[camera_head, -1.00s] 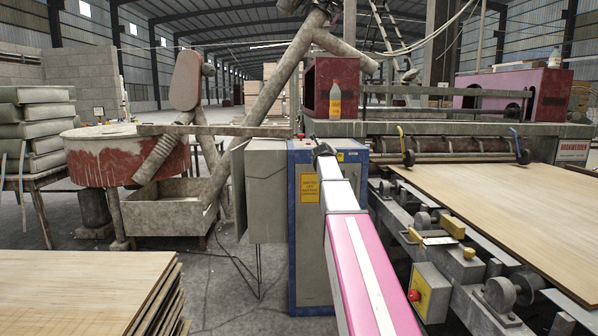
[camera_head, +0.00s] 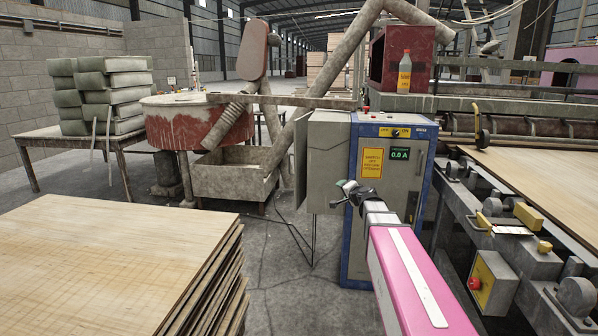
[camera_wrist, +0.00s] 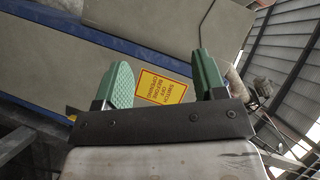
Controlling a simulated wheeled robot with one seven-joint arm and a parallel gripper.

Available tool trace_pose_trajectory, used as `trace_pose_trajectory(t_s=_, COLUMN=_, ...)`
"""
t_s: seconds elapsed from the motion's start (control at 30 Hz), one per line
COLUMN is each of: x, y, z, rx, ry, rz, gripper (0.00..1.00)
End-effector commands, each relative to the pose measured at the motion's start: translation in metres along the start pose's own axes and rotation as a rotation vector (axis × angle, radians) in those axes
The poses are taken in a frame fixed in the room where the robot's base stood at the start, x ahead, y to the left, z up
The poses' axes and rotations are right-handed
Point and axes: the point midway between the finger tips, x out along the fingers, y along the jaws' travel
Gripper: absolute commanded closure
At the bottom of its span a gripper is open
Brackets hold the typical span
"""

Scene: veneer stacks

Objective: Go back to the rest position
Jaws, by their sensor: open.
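My gripper (camera_head: 347,190) is at the end of my pink and white arm, in front of the blue and grey control cabinet (camera_head: 350,237) in the head view. In the wrist view my gripper (camera_wrist: 160,82) shows two green-padded fingers spread apart with nothing between them. Behind them is the cabinet face (camera_wrist: 120,62) with its yellow warning label (camera_wrist: 163,85). The gripper appears to be apart from the cabinet, though the exact gap cannot be told.
A veneer stack (camera_head: 110,250) fills the lower left. A roller machine (camera_head: 510,215) with a sheet on it stands at the right. A red drum (camera_head: 195,125) and a table with grey-green sacks (camera_head: 100,95) are at the back left.

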Motion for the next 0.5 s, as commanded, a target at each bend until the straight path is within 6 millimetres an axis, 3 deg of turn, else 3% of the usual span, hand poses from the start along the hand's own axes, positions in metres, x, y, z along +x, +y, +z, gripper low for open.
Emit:
trace_pose_trajectory(t_s=0.03, x=-0.012, y=0.017, z=0.032, rx=-0.063, ry=-0.082, rz=0.045, gripper=0.36)
trace_pose_trajectory(t_s=0.2, x=-0.049, y=0.078, z=0.115, rx=-0.262, ry=-0.357, rz=0.224, gripper=0.36)
trace_pose_trajectory(t_s=0.4, x=-0.119, y=0.155, z=0.188, rx=-0.461, ry=-0.669, rz=0.493, gripper=0.36)
trace_pose_trajectory(t_s=0.5, x=-0.16, y=0.187, z=0.211, rx=-0.541, ry=-0.804, rz=0.639, gripper=0.36)
